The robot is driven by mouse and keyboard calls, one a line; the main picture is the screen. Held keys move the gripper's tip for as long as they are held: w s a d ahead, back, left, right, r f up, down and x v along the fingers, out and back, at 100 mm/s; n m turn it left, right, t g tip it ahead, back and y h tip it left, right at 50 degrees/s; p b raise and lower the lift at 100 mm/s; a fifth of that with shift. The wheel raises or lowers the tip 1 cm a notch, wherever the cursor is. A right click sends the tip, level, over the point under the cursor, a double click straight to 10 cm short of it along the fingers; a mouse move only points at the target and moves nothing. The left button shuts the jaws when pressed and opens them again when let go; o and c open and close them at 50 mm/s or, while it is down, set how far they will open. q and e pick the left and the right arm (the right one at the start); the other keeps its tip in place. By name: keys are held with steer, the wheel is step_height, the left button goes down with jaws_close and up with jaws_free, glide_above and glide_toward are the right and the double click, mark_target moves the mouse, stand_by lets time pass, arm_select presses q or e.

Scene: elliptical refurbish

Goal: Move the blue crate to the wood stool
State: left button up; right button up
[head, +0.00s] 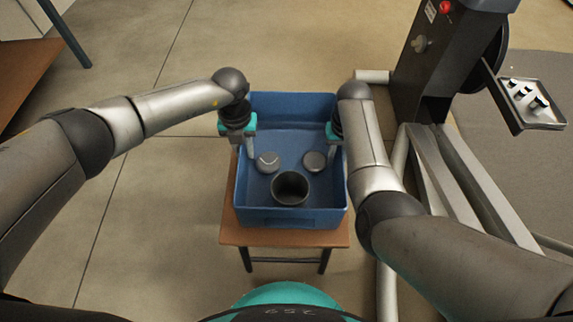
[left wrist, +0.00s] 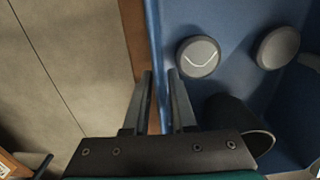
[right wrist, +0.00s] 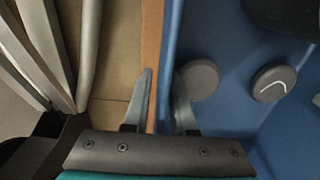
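The blue crate (head: 290,219) sits on the wood stool (head: 235,235), whose top shows along its front and left side. Inside the crate are a dark round pot (head: 291,187) and two grey discs, one on the left (head: 267,162) and one on the right (head: 314,162). My left gripper (left wrist: 160,72) straddles the crate's left wall, one finger outside and one inside. My right gripper (right wrist: 163,72) straddles the right wall the same way. Both have parted fingers, with brown wood showing between the outer finger and the wall. The stool's top under the crate is hidden.
A dark machine with a metal frame (head: 440,180) stands close on the right, beside my right arm. A small tray (head: 540,117) with small items is attached to it. A brown table (head: 35,60) is at the upper left. The floor left of the stool is clear.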

arm_select(q)
steer(key=shift+o, duration=0.7)
arm_select(e)
steer(key=shift+o, duration=0.7)
arm_select(q)
step_height(320, 180, up, 12)
steer(key=shift+f, duration=0.1)
arm_select(e)
steer(key=shift+r, duration=0.1)
step_height(320, 180, up, 12)
steer(key=shift+f, duration=0.1)
